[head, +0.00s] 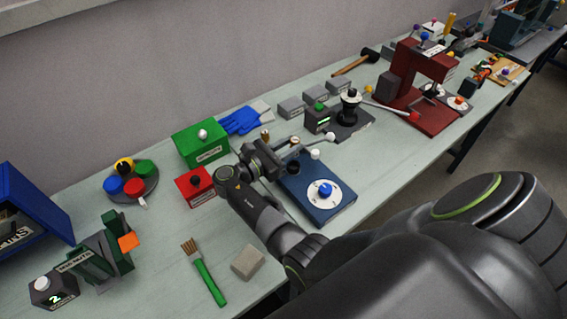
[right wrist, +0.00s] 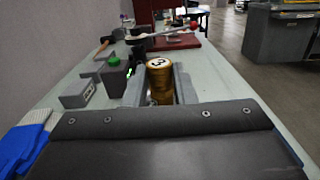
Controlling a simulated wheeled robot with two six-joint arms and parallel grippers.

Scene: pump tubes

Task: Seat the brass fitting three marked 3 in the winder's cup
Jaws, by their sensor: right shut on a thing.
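My right gripper (head: 286,144) is shut on the brass fitting three (right wrist: 159,80), a gold cylinder. Its pale top, marked 3, faces the right wrist camera between the two grey fingers. In the head view a small brass end of it (head: 294,140) shows at the fingertips. A blue-based device, which looks like the winder (head: 318,205), stands just below the gripper in the picture. It carries a white dial with a blue knob. A dark round cup (head: 293,168) sits at its upper left, close to the gripper; its inside cannot be made out. My left gripper is not in view.
A red box (head: 196,187) and green box (head: 202,146) stand left of my gripper. Blue gloves (head: 239,121) and grey blocks (head: 315,96) lie behind it. A red press (head: 425,80) stands farther right. A brush (head: 208,280) and sponge (head: 248,262) lie in front.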

